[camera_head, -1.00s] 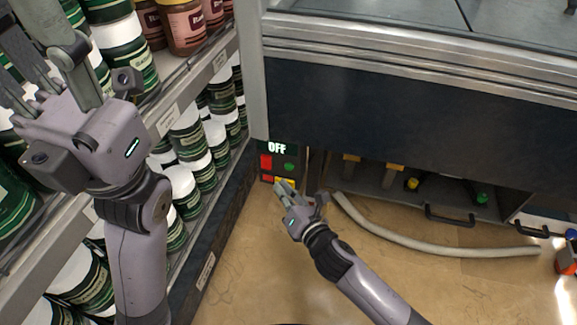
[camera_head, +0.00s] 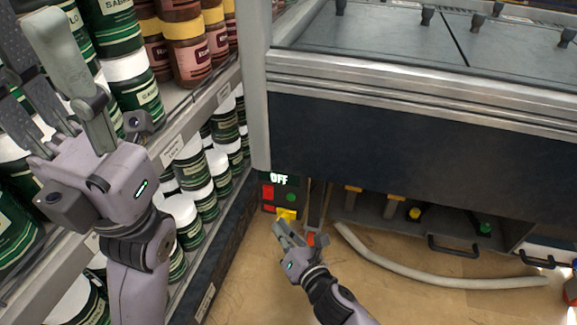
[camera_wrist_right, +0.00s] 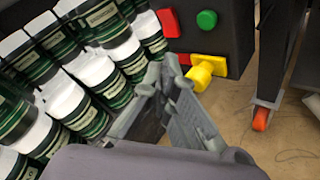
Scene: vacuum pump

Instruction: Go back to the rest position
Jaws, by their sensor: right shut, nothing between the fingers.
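My right gripper (camera_head: 280,230) is low over the floor, just in front of the pump's control box (camera_head: 266,206). Its fingers are shut with nothing between them. In the right wrist view its fingers (camera_wrist_right: 172,82) lie close to the box's yellow part (camera_wrist_right: 207,67); I cannot tell whether they touch it. My left gripper (camera_head: 50,85) is raised in front of the shelves at the left, its fingers spread apart and empty. The control box display (camera_head: 279,179) reads OFF, with a red button (camera_head: 268,191) and a green button (camera_head: 291,197) below.
Shelves of green jars (camera_head: 186,168) and brown jars (camera_head: 187,52) stand close on the left. A large freezer-like cabinet (camera_head: 400,130) fills the back. A grey hose (camera_head: 420,275) lies on the tan floor (camera_head: 235,290). An orange caster (camera_wrist_right: 260,119) stands right of the box.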

